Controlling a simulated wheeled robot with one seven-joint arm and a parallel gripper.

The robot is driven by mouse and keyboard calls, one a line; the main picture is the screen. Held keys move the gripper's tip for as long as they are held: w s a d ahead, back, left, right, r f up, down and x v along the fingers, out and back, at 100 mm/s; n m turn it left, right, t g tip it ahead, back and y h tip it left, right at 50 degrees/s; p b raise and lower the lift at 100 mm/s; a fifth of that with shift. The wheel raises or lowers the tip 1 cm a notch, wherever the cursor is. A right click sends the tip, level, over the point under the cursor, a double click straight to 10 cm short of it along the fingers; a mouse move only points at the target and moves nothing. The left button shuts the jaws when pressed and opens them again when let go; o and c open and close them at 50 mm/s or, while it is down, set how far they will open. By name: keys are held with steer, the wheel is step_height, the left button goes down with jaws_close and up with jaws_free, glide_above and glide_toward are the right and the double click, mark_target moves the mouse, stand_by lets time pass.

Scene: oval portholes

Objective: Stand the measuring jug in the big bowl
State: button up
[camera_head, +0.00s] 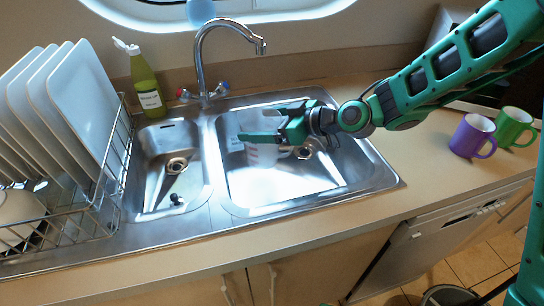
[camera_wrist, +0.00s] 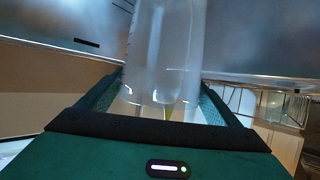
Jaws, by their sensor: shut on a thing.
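My gripper (camera_head: 262,138) is shut on the measuring jug (camera_head: 264,156), a clear, faintly whitish vessel. The jug hangs below the fingers, within the outline of the big bowl (camera_head: 260,192), the wide right basin of the steel sink. I cannot tell whether its base touches the bowl's floor. In the wrist view the see-through jug (camera_wrist: 163,50) stands between the two green fingers of my gripper (camera_wrist: 160,98). The fingers and wrist hide part of the jug in the head view.
The small basin (camera_head: 160,140) lies left of the big bowl. The tap (camera_head: 203,60) arches behind. A dish rack (camera_head: 70,220) with plates stands left, a green bottle (camera_head: 147,85) behind it. Purple (camera_head: 472,136) and green (camera_head: 513,126) mugs stand right. The counter front is clear.

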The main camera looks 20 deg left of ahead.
step_height(320, 180, down, 7)
stand_by(0.5)
steer(key=o, duration=1.4)
steer(key=shift+c, duration=0.2)
steer(key=shift+r, duration=0.1)
steer(key=shift+s+d+r, duration=0.1)
steer(key=shift+d, duration=0.25)
steer(key=v, duration=0.6)
steer(key=shift+d+r, duration=0.15)
steer(key=shift+d, duration=0.15)
